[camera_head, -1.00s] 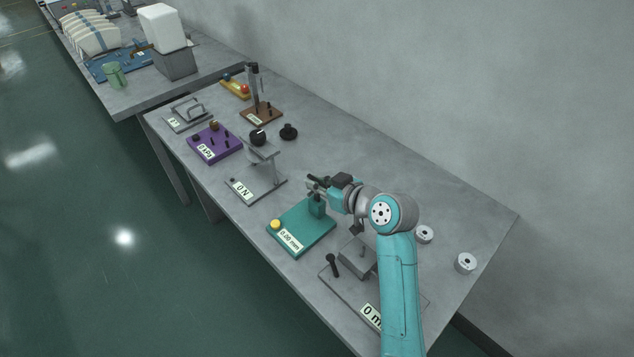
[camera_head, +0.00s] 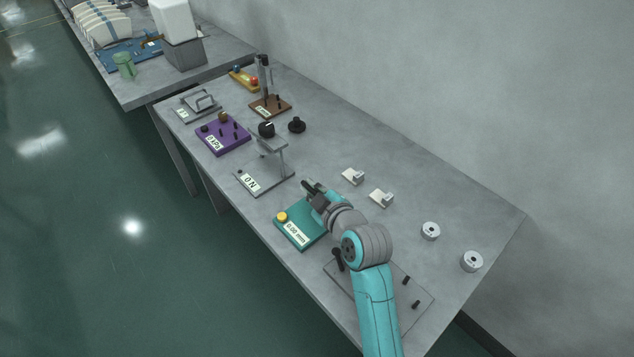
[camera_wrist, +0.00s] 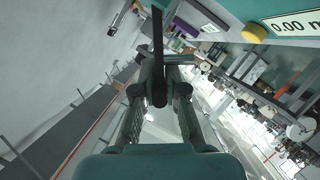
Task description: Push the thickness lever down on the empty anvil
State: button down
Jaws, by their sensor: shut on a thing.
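The thickness gauge (camera_head: 290,232) is a teal block with a yellow button and a label reading 0.00 mm. It sits near the table's front edge, and its upright part is mostly hidden behind my wrist. My gripper (camera_head: 313,188) is over the gauge's back side. In the wrist view my gripper (camera_wrist: 160,88) is closed around a dark bar, which looks like the thickness lever (camera_wrist: 158,35). The gauge's label and yellow button (camera_wrist: 254,33) show at the upper right there. The anvil is hidden, so I cannot tell what lies on it.
A grey stand labelled 0 N (camera_head: 262,180) is left of the gauge. A grey plate with pegs (camera_head: 418,288) lies partly under my arm. Two white clips (camera_head: 353,176) and two white discs (camera_head: 430,231) lie behind.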

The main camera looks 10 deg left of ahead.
jog(key=f+n, duration=0.1)
jog(key=s+a+n+t, duration=0.1)
jog(key=shift+s+f+n+h, duration=0.2)
jog(key=shift+f+n+h, duration=0.1)
jog(key=shift+f, duration=0.05)
jog(key=shift+s+a+f+n+t, duration=0.15)
jog(key=shift+s+f+n+t, duration=0.05)
jog(key=shift+f+n+t, duration=0.3)
jog(key=shift+s+a+f+n+t, duration=0.15)
jog(key=shift+f+n+t, duration=0.2)
jog(key=shift+n, duration=0.25)
jog(key=c, duration=1.2)
grip_release()
jog(key=shift+r, duration=0.15)
notch_tip(320, 180, up, 10)
